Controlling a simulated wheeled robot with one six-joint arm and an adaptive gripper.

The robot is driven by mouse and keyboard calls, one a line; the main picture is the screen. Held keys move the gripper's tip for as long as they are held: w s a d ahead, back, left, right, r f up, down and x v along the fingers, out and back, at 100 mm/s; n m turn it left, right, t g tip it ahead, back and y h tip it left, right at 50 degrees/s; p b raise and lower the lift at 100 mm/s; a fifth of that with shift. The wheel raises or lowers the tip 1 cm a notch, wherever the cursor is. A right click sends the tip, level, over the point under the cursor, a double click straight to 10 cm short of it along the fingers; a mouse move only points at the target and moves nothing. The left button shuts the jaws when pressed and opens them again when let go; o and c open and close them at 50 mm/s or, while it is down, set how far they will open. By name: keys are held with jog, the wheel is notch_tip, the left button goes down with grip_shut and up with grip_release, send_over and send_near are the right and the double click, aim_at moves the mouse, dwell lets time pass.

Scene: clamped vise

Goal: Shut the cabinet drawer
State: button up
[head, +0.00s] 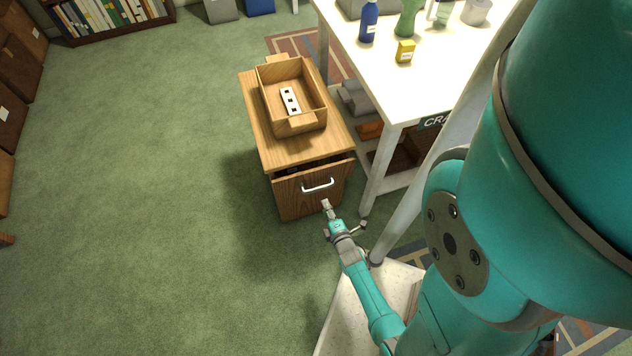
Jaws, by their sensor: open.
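The wooden cabinet (262,128) stands on the green carpet at the middle of the head view. Its drawer (301,195) has a wooden front with a white bar handle (318,186). The drawer front stands out a little from the cabinet, with a dark gap along its top edge. My gripper (325,203) is open, close in front of the drawer front, just below and right of the handle. I cannot tell whether its fingertips touch the drawer.
A white worktable (378,88) with bottles and a yellow box (405,51) stands close to the cabinet's right. The carpet on the left (130,200) is clear.

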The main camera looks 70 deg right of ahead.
aim_at(320, 187)
jog(key=shift+m+h, duration=0.3)
jog(key=x, duration=1)
jog(key=shift+s+d, duration=0.15)
jog(key=shift+d, duration=0.2)
grip_shut()
